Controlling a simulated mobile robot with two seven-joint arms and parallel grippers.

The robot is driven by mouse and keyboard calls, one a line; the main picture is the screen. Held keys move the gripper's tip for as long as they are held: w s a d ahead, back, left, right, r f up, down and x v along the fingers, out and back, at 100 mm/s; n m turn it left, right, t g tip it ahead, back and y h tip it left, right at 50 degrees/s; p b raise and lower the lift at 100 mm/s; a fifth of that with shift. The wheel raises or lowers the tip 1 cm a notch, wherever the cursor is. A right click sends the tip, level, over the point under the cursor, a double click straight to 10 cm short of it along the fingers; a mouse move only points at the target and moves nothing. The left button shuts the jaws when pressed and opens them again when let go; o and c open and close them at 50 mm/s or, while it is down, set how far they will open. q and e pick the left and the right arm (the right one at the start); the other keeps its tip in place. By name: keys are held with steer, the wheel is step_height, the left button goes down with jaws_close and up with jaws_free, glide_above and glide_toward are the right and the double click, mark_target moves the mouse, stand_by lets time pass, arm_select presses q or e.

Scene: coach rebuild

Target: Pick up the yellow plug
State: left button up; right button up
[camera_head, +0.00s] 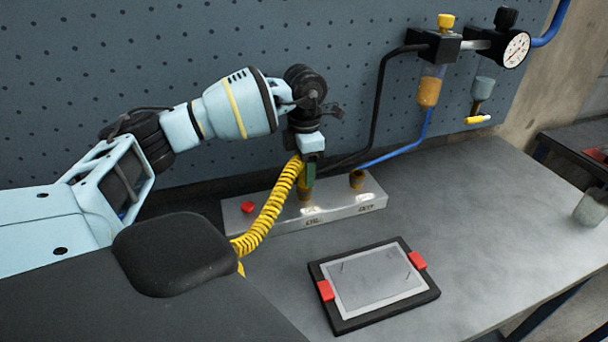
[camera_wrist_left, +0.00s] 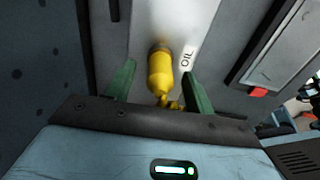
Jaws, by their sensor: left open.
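The yellow plug (camera_wrist_left: 160,72) stands in the OIL port of the metal manifold block (camera_head: 345,205), at the end of a coiled yellow hose (camera_head: 272,212). In the head view it is mostly hidden behind my gripper and the coil. My left gripper (camera_head: 306,182) points down above the OIL port. In the left wrist view its two green fingers (camera_wrist_left: 159,84) are open, one on each side of the plug, with visible gaps. My right gripper is in neither view.
A regulator with gauge (camera_head: 516,49) and black and blue hoses hangs behind.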

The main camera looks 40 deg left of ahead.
arm_select(q)
steer(key=shift+f, duration=0.1)
steer(key=c, duration=1.1)
steer(key=shift+r, duration=0.45)
steer(key=r, duration=0.2)
steer(key=shift+s+d+r, duration=0.2)
steer(key=shift+d+r, duration=0.15)
steer(key=shift+r, duration=0.05)
steer(key=s+d, duration=0.2)
steer(key=d, duration=0.2)
steer(key=s+d+r, duration=0.1)
steer(key=s+d, duration=0.2)
steer(key=d, duration=0.1)
steer(key=s+d, duration=0.3)
steer(key=d, duration=0.2)
steer(key=shift+s+r+b, duration=0.15)
steer(key=shift+b, duration=0.25)
